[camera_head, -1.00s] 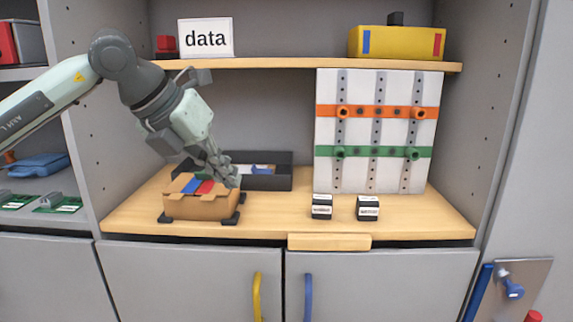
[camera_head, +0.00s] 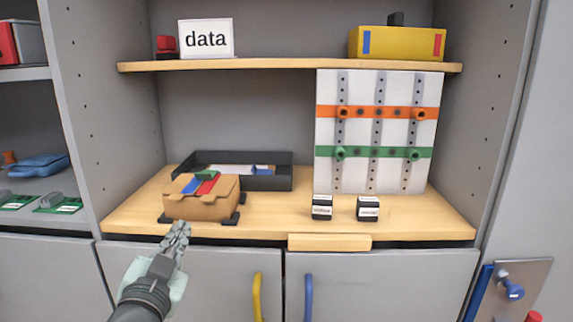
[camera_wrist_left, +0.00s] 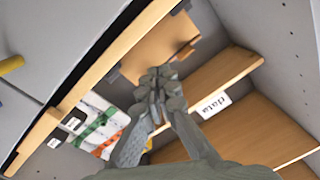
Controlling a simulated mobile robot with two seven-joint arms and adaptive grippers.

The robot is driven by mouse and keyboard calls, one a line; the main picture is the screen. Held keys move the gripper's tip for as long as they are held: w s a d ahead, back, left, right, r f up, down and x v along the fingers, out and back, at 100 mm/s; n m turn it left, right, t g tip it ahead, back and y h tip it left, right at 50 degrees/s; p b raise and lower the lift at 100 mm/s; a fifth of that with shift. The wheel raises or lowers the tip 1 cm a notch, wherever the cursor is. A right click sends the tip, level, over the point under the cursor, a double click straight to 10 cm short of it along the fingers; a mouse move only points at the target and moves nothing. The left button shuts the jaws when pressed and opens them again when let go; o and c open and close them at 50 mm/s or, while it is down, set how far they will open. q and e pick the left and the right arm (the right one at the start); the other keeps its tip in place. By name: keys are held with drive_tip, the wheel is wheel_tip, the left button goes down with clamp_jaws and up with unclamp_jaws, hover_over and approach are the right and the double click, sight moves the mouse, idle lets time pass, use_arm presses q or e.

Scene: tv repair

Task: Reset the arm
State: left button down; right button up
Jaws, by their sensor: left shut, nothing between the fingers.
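In the left wrist view the closed fingers (camera_wrist_left: 160,75) point toward the cardboard box, with a gap that I cannot measure. The brown box (camera_head: 203,204), with blue, red and green pieces on top, sits on the wooden shelf. It also shows in the left wrist view (camera_wrist_left: 155,48). My right gripper is in neither view.
The wooden shelf (camera_head: 270,222) holds a black tray (camera_head: 270,182), two small black labelled blocks (camera_head: 322,207) and a white panel (camera_head: 378,132) with orange and green strips. Above are a "data" sign (camera_head: 206,38) and a yellow box (camera_head: 398,43). Yellow and blue door handles (camera_head: 257,295) stick out below.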

use_arm(q)
drive_tip(key=s+a+f+n+g+y, duration=0.1)
drive_tip(key=s+a+f+n+g, duration=0.15)
drive_tip(key=s+f+g, duration=0.55)
drive_tip(key=s+a+f+n+g+y, duration=0.1)
drive_tip(key=s+a+f, duration=0.35)
drive_tip(key=f, duration=0.85)
drive_tip(key=s+f+g, duration=0.3)
drive_tip(key=s+f, duration=0.1)
drive_tip(key=s, duration=0.4)
drive_tip(key=s+f+g, duration=0.3)
drive_tip(key=s+f, duration=0.2)
drive_tip(key=s, duration=0.2)
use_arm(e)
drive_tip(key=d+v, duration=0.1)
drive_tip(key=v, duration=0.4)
use_arm(q)
wheel_tip(320, 180, down, 8)
drive_tip(key=w+h+p, duration=0.1)
drive_tip(key=p, duration=0.2)
drive_tip(key=shift+w+a+f+g+p, duration=0.15)
drive_tip(key=shift+w+g+p, duration=0.1)
drive_tip(key=shift+g+p, duration=0.1)
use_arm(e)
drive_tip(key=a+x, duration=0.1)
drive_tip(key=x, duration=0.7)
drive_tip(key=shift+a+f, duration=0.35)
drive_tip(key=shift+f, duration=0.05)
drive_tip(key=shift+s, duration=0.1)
